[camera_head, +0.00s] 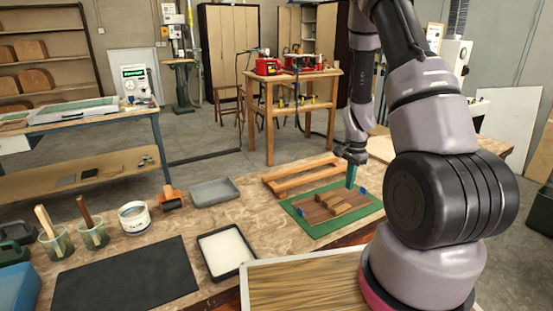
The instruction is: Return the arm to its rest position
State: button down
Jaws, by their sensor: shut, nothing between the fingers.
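My arm rises at the right of the view and reaches down over the workbench (165,215). My gripper (351,176) is at its end, pointing down above the far right part of the green mat (312,229). It is small here, and it looks shut and empty. Wooden strips (325,208) and small wooden blocks (342,209) lie on the mat below and left of it. Blue pieces (300,212) stand at the strips' ends. Whether the gripper touches anything cannot be told.
A wooden frame (295,178) lies behind the mat. A wood-grain panel (305,285) is in front.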

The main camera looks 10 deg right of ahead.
jog(key=s+a+r+n+t+y, duration=0.15)
jog(key=a+r, duration=0.25)
jog(key=r, duration=0.8)
jog(key=s+a+r+n+t, duration=0.1)
jog(key=a+r+n+t, duration=0.2)
jog(key=r, duration=0.9)
jog(key=s+a+r+n+t, duration=0.1)
jog(key=s+a+r+n, duration=0.1)
jog(key=s+r, duration=0.5)
jog(key=s+a+r+n+t, duration=0.1)
jog(key=s+a+r+n, duration=0.2)
jog(key=s+r, duration=0.5)
jog(key=shift+s+a+r+t, duration=0.35)
jog(key=shift+s+a, duration=0.3)
jog(key=shift+s, duration=0.5)
jog(key=shift+w+y, duration=0.1)
jog(key=shift+y, duration=0.15)
